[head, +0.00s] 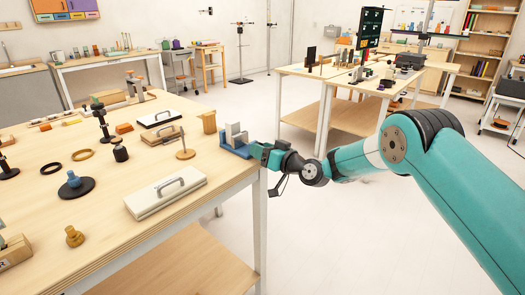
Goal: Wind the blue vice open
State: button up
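The blue vice (229,147) sits at the right edge of the wooden table, with a low blue body. Two upright pale grey jaw plates (236,134) stand on it, a narrow gap seeming to show between them. My teal arm reaches in from the right. My gripper (258,152) is at the vice's right end, very close to it or touching it. The vice's handle is hidden behind my gripper. The fingers are too small and covered to tell whether they are open or shut on something.
A white lidded box (166,197) with a handle lies in front of the vice. A wooden block (209,122) stands just behind it, and a wooden disc with a peg (185,153) is to its left. Open floor lies right of the table (215,192).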

jog(key=n+b, duration=0.1)
jog(key=b, duration=0.1)
jog(key=shift+f+b, duration=0.35)
jog(key=shift+b, duration=0.05)
jog(key=shift+r+n+b, duration=0.1)
jog(key=shift+n+b, duration=0.7)
jog(key=shift+b, duration=0.25)
jog(key=shift+r+n+b, duration=0.2)
jog(key=shift+n+b, duration=0.1)
jog(key=o, duration=0.6)
jog(key=shift+d, duration=0.1)
jog(key=shift+b+v, duration=1.65)
jog(key=shift+v, duration=7)
